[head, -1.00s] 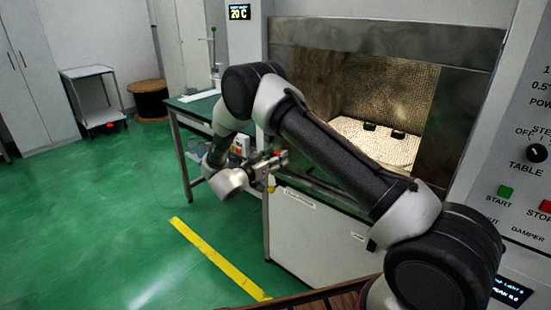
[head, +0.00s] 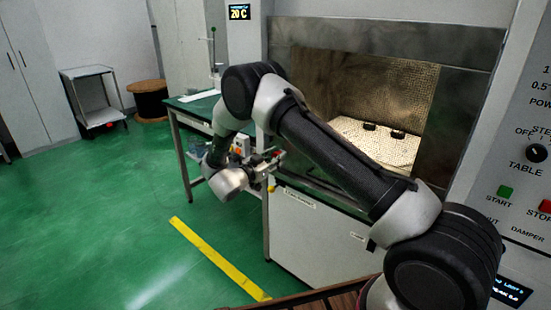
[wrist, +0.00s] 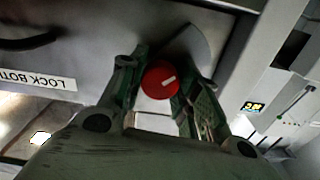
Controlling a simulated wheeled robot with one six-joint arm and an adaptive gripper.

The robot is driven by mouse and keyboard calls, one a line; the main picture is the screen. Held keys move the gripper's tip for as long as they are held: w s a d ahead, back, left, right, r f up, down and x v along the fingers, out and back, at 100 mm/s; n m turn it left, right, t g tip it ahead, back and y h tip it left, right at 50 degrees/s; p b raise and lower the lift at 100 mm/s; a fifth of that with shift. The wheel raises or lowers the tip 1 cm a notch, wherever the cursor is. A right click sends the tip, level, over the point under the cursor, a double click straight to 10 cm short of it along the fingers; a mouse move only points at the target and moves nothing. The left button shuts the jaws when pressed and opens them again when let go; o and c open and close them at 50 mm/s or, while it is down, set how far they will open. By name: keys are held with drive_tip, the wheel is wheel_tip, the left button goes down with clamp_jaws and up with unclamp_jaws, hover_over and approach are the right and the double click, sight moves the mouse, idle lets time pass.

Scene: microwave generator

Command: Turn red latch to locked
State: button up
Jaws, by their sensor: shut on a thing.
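The red latch (wrist: 159,82) is a round red knob with a white mark, seen in the middle of the wrist view. The white mark points up and to the right in that tilted view. My gripper (wrist: 157,88) has a finger on each side of the knob and is shut on it. In the head view my gripper (head: 270,166) is at the left edge of the microwave chamber front, near the lower panel. The latch itself is mostly hidden there by my gripper and arm.
The open microwave chamber (head: 375,142) is behind my arm, with small dark items on its floor. A green-topped table (head: 195,108) stands to the left. A control panel (head: 528,170) is at the right.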

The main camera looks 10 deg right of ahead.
drive_tip(key=m, duration=1)
drive_tip(key=shift+m, duration=2.3)
drive_tip(key=o, duration=1.1)
drive_tip(key=shift+c, duration=0.2)
drive_tip(key=v, duration=1.2)
